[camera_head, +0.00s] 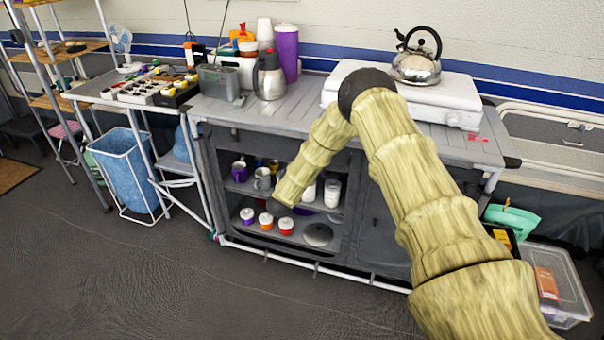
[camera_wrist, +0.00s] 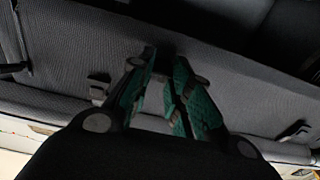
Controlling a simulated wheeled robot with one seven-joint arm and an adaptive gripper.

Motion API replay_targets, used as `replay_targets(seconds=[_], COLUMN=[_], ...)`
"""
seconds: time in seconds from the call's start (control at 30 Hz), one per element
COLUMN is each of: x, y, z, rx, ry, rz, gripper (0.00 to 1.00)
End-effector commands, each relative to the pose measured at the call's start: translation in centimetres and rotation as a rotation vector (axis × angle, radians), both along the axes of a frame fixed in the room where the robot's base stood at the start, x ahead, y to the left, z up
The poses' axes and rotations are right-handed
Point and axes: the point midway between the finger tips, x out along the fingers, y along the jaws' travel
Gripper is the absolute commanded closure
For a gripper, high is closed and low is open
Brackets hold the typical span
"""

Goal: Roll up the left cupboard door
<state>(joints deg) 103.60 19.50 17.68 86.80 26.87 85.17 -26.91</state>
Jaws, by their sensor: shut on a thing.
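The left cupboard (camera_head: 213,180) stands under the grey counter in the head view. Its front is open over the shelves, and dark grey fabric shows along the top of the opening. My arm reaches across the cupboard front and hides part of it. In the wrist view my gripper (camera_wrist: 165,62) has its teal-padded fingers close together at woven grey fabric (camera_wrist: 75,50), which looks like the left cupboard door. The fingers are closed on this fabric, though the exact grip is dark. The fingertips cannot be made out in the head view.
Cups and lidded jars (camera_head: 286,225) stand on the cupboard shelves. A stove with a kettle (camera_head: 416,66) and several containers stand on the counter. A blue bin (camera_head: 130,172) is at left, a clear box (camera_head: 562,285) at right. The floor in front is clear.

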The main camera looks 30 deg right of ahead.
Motion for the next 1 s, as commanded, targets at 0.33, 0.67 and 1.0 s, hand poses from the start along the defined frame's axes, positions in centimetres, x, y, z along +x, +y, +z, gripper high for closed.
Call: replay_targets(seconds=[0.33, 0.67, 1.0], x=[0.0, 0.0, 0.1], y=[0.0, 0.0, 0.0], z=[5.5, 6.1, 6.2], rx=[-0.001, -0.001, -0.001], ry=[-0.001, -0.001, -0.002], rz=[0.001, 0.0, 0.0], gripper=[1.0, 1.0, 0.59])
